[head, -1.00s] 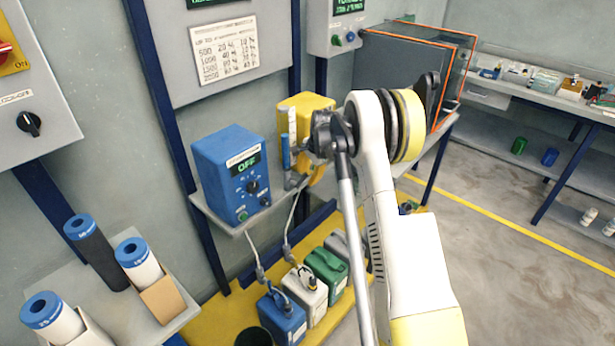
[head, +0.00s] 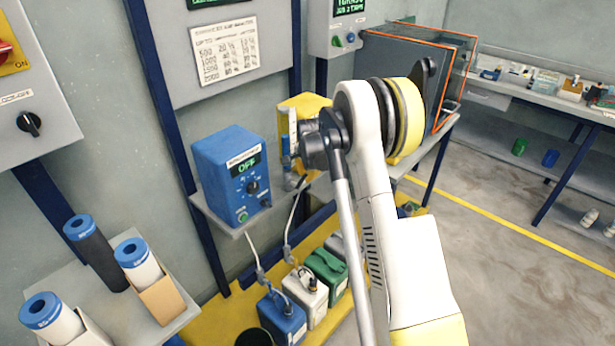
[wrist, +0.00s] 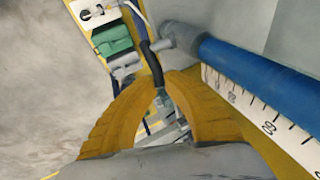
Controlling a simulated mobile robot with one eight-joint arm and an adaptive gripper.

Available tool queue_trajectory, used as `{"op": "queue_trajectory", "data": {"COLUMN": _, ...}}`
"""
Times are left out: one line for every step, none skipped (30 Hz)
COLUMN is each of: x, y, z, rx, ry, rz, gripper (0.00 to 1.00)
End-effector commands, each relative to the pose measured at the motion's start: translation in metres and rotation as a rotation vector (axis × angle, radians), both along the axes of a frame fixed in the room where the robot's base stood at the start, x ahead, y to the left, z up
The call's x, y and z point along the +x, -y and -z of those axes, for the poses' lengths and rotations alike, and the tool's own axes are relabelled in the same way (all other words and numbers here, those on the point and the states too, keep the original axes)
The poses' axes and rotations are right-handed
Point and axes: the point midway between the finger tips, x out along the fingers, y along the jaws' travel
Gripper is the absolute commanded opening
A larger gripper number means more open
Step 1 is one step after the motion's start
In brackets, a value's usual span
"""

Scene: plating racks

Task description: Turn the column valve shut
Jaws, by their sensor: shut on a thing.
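The column (wrist: 255,75) shows in the wrist view as a thick blue tube beside a white scale with black marks. A grey valve body (wrist: 183,40) sits at its end, with a dark valve handle (wrist: 151,62) reaching down from it. My gripper (wrist: 166,82) has two yellow fingers closed on the lower end of this handle. The valve and fingertips cannot be made out there.
A blue control box (head: 232,172) reading OFF stands left of the column on a shelf. Several canisters, one of them green (head: 326,268), stand below on a yellow platform. A grey orange-edged cabinet (head: 400,65) is behind my arm. Open floor lies to the right.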

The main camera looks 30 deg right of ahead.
Motion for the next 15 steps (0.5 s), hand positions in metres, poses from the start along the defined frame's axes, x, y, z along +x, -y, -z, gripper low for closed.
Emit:
{"op": "queue_trajectory", "data": {"x": -0.001, "y": -0.004, "z": 0.000, "rx": -0.040, "ry": 0.014, "rz": -0.003, "gripper": 0.00}}
{"op": "queue_trajectory", "data": {"x": -0.001, "y": -0.005, "z": -0.001, "rx": -0.066, "ry": 0.025, "rz": -0.004, "gripper": 0.00}}
{"op": "queue_trajectory", "data": {"x": -0.002, "y": -0.006, "z": -0.002, "rx": -0.102, "ry": 0.038, "rz": -0.004, "gripper": 0.00}}
{"op": "queue_trajectory", "data": {"x": -0.002, "y": -0.007, "z": -0.003, "rx": -0.129, "ry": 0.048, "rz": -0.003, "gripper": 0.00}}
{"op": "queue_trajectory", "data": {"x": -0.002, "y": -0.008, "z": -0.003, "rx": -0.156, "ry": 0.057, "rz": -0.005, "gripper": 0.00}}
{"op": "queue_trajectory", "data": {"x": -0.003, "y": -0.009, "z": -0.004, "rx": -0.192, "ry": 0.071, "rz": -0.004, "gripper": 0.00}}
{"op": "queue_trajectory", "data": {"x": -0.003, "y": -0.010, "z": -0.005, "rx": -0.218, "ry": 0.080, "rz": -0.004, "gripper": 0.00}}
{"op": "queue_trajectory", "data": {"x": -0.003, "y": -0.012, "z": -0.005, "rx": -0.245, "ry": 0.091, "rz": -0.005, "gripper": 0.00}}
{"op": "queue_trajectory", "data": {"x": -0.004, "y": -0.013, "z": -0.006, "rx": -0.280, "ry": 0.103, "rz": -0.004, "gripper": 0.00}}
{"op": "queue_trajectory", "data": {"x": -0.004, "y": -0.014, "z": -0.006, "rx": -0.307, "ry": 0.113, "rz": -0.005, "gripper": 0.00}}
{"op": "queue_trajectory", "data": {"x": -0.004, "y": -0.016, "z": -0.007, "rx": -0.333, "ry": 0.124, "rz": -0.004, "gripper": 0.00}}
{"op": "queue_trajectory", "data": {"x": -0.005, "y": -0.017, "z": -0.007, "rx": -0.368, "ry": 0.136, "rz": -0.005, "gripper": 0.00}}
{"op": "queue_trajectory", "data": {"x": -0.005, "y": -0.018, "z": -0.008, "rx": -0.394, "ry": 0.145, "rz": -0.004, "gripper": 0.00}}
{"op": "queue_trajectory", "data": {"x": -0.006, "y": -0.019, "z": -0.008, "rx": -0.418, "ry": 0.154, "rz": -0.005, "gripper": 0.00}}
{"op": "queue_trajectory", "data": {"x": -0.006, "y": -0.020, "z": -0.009, "rx": -0.450, "ry": 0.166, "rz": -0.004, "gripper": 0.00}}
